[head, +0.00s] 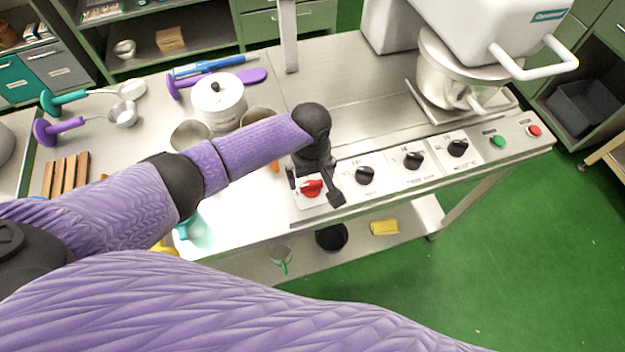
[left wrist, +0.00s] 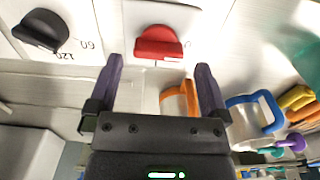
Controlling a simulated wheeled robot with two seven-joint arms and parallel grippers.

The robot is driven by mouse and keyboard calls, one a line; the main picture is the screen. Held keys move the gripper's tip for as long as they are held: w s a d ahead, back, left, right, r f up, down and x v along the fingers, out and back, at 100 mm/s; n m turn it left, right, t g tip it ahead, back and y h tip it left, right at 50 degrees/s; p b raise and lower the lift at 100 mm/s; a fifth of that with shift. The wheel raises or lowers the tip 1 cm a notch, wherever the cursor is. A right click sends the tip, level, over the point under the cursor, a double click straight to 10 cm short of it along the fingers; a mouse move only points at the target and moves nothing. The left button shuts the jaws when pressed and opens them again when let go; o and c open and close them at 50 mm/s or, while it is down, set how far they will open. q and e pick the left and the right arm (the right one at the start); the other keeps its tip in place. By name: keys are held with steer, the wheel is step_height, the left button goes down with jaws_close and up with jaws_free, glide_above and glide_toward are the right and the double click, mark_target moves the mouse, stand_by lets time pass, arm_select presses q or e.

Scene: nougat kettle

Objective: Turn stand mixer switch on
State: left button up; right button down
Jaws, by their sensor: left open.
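The red switch knob (head: 312,187) is on the front control panel at its left end. It also shows in the left wrist view as a red knob (left wrist: 158,43) on a pale plate. My left gripper (head: 315,190) is over that end of the panel, its fingers spread to either side of the red knob. In the left wrist view the open, empty gripper (left wrist: 160,68) has the knob just beyond and between its fingertips; contact cannot be told. The white stand mixer (head: 480,30) with its steel bowl (head: 450,80) stands at the right. My right gripper is not in view.
Several black knobs (head: 413,160), a green button (head: 497,141) and a red button (head: 534,131) line the panel to the right. A yellow sponge (head: 384,227) lies on the lower shelf.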

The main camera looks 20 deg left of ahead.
mark_target(312, 186)
arm_select(q)
step_height(312, 186, down, 3)
steer(key=shift+b, duration=0.35)
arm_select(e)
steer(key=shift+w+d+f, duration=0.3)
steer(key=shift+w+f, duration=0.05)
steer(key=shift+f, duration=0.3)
arm_select(q)
steer(key=shift+c, duration=0.7)
steer(key=shift+w, duration=0.1)
steer(key=c, duration=1)
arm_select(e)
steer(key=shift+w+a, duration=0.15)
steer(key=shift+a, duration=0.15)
